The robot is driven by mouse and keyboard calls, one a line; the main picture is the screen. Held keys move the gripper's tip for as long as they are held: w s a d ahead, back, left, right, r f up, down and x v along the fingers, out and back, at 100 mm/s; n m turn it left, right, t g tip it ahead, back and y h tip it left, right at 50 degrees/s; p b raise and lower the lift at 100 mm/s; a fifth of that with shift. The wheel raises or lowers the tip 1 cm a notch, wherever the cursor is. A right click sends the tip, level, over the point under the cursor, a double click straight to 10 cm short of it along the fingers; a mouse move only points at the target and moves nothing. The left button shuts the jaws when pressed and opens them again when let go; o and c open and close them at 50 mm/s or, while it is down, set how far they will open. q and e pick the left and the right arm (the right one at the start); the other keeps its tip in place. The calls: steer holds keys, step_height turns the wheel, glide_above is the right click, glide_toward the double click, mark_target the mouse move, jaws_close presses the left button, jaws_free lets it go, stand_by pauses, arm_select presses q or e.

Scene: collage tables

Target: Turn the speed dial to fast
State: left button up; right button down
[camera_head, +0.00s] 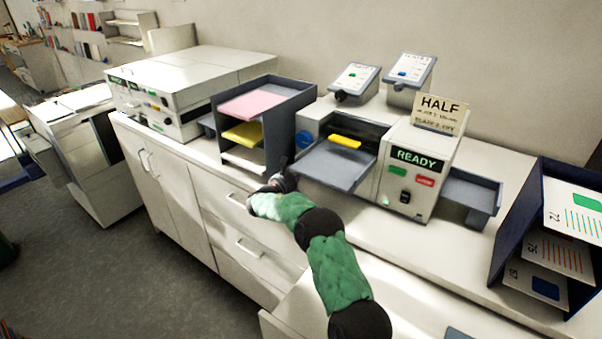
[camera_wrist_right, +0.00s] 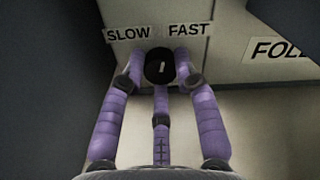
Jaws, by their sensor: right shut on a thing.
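The speed dial (camera_wrist_right: 159,66) is a round black knob with a short white mark, seen in the right wrist view below the words SLOW (camera_wrist_right: 128,35) and FAST (camera_wrist_right: 188,30). Its mark stands nearly upright, between the two words. My right gripper (camera_wrist_right: 160,78) has purple fingers on both sides of the dial and one below it, shut on it. In the head view my right gripper (camera_head: 287,178) is at the front left of the machine (camera_head: 420,150), by its grey tray (camera_head: 335,166); the dial is hidden there. My left gripper is not in view.
A grey shelf rack (camera_head: 300,105) with pink and yellow sheets stands left of the machine. A READY display (camera_head: 416,159), red and green buttons and a HALF card (camera_head: 440,112) are on the machine's right part. A dark card rack (camera_head: 545,200) stands far right.

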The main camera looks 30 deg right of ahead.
steer(key=shift+w+r, duration=0.1)
steer(key=shift+r, duration=0.35)
steer(key=c, duration=1)
jaws_free()
steer(key=shift+o, duration=0.4)
steer(key=shift+f, duration=0.25)
steer(key=v, duration=1.2)
